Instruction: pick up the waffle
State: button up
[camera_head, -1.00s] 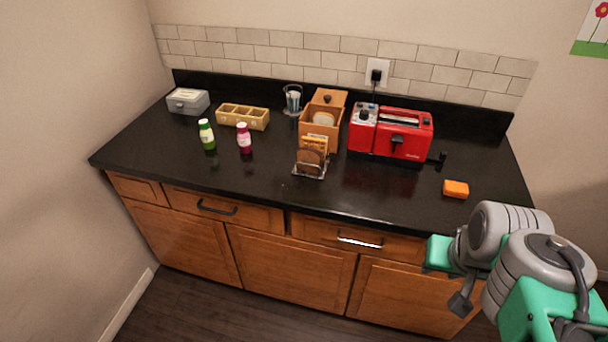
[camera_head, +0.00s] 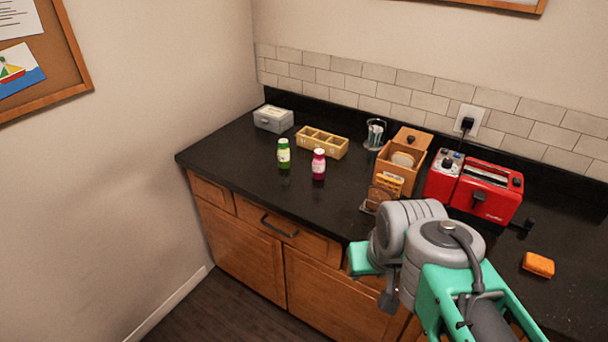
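A golden-yellow slab with a grid-like face, which looks like the waffle (camera_head: 390,181), stands upright in a small rack on the counter. It is behind brown toast (camera_head: 380,194) and in front of an open wooden box. My arm's grey and teal joints cover the lower right of the view, in front of the rack's right side. A small dark part below the joints may be my gripper (camera_head: 388,300). It is in front of the cabinets, well apart from the waffle. Its fingers cannot be made out.
The wooden box (camera_head: 389,164) and red toaster (camera_head: 489,190) stand close behind and right of the rack. A green bottle (camera_head: 284,154), a pink bottle (camera_head: 319,165) and a yellow divided tray (camera_head: 343,150) are left. An orange sponge-like block (camera_head: 538,264) lies right. The counter's front left is clear.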

aim_at(394, 185)
jog(key=u, duration=0.85)
jog(key=i, duration=1.15)
jog(key=u, duration=0.5)
